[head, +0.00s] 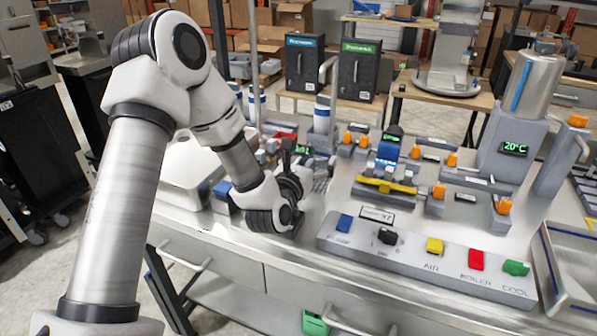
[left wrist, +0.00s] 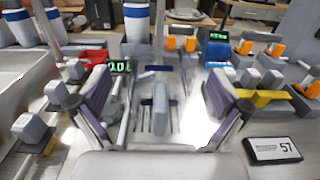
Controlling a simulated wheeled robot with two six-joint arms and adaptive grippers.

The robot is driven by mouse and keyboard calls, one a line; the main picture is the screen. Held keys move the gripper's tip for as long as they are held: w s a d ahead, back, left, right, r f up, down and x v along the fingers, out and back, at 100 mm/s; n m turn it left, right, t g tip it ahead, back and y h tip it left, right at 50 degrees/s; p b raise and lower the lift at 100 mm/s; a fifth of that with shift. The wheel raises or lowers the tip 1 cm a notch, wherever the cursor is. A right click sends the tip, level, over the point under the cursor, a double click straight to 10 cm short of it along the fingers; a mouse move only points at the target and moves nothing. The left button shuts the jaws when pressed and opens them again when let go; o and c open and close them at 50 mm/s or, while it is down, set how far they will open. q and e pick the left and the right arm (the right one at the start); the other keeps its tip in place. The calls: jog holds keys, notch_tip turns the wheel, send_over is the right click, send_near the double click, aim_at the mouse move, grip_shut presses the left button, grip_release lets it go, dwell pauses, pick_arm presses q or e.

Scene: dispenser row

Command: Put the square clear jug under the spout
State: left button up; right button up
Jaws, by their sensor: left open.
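My left gripper (head: 303,160) reaches down over the steel counter from the left, beside a slotted grate. In the left wrist view the gripper (left wrist: 158,82) is open, its two dark-padded fingers wide apart. A small grey upright block (left wrist: 160,108) shows between them, in front of the slotted grate (left wrist: 143,115); I cannot tell whether the fingers touch anything. A thin vertical metal pipe (left wrist: 159,30) stands behind the grate; its outlet is not clear to me. My right gripper is not in view.
A button panel (head: 430,262) lies along the counter's front edge. A green-lit display (left wrist: 120,67) stands left of the grate. Orange-handled valves (head: 437,192) and a yellow bar (head: 388,185) are to the right. A steel tank (head: 537,85) stands farther right. White-and-blue cylinders (head: 322,118) stand behind.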

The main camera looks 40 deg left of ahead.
pick_arm(q)
jog(key=p+v, duration=0.5)
jog(key=v, duration=0.4)
jog(key=shift+s+d+r, duration=0.1)
jog(key=shift+s, duration=0.05)
dwell(1.1)
